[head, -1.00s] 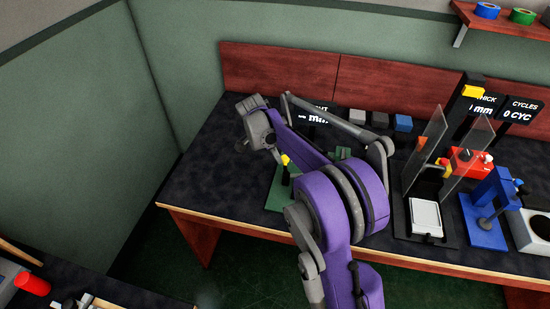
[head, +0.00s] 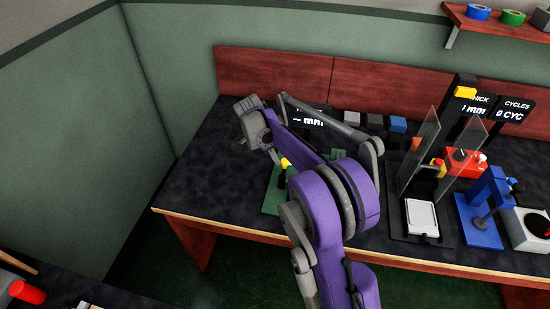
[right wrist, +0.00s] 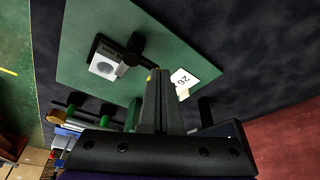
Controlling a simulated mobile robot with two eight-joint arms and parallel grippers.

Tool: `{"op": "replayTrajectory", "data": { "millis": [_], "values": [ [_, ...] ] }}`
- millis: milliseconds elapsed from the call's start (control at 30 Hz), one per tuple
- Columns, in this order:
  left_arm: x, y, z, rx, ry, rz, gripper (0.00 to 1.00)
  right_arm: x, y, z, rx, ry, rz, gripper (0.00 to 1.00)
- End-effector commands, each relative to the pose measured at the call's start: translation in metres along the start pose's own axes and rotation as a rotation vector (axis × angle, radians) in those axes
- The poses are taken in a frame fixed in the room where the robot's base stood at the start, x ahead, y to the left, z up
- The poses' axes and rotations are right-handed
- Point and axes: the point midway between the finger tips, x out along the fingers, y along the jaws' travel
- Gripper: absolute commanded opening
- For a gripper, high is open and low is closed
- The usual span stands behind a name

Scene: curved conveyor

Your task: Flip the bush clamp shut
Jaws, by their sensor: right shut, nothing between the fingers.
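A green fixture, which I take to be the bush clamp, shows its base plate (head: 271,200) and a yellow tip (head: 285,162) in the head view, partly hidden behind my right arm. In the right wrist view its green plate (right wrist: 90,25) carries a pale block with a round hole (right wrist: 105,62), a black knob (right wrist: 134,45) and a white label reading 26 (right wrist: 182,79). I cannot tell the lever's angle. My right gripper (head: 243,140) is shut and empty at the fixture's far left; its fingers (right wrist: 158,78) lie over the plate in the wrist view. My left gripper is not seen.
A black stand with clear panels (head: 418,150) and a blue press (head: 482,210) stand to the right. A display (head: 310,120) and small blocks (head: 375,121) are behind my arm. The left of the dark bench top (head: 200,175) is clear.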

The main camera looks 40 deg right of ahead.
Motion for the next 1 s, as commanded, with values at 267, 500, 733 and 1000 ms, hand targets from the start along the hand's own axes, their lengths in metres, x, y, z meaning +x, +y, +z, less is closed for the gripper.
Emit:
{"op": "replayTrajectory", "data": {
  "millis": [267,500,733,1000],
  "values": [
    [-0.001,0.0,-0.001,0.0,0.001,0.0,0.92,-0.018,0.0,0.0,-0.002,0.0,0.0,0.0],
    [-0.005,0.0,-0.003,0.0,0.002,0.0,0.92,-0.067,0.0,0.0,-0.001,0.0,0.0,0.0],
    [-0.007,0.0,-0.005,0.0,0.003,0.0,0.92,-0.1,0.0,0.0,-0.001,0.0,0.0,0.0],
    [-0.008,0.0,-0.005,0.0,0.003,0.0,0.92,-0.109,0.0,0.0,0.0,0.0,0.0,0.0]
  ]
}}
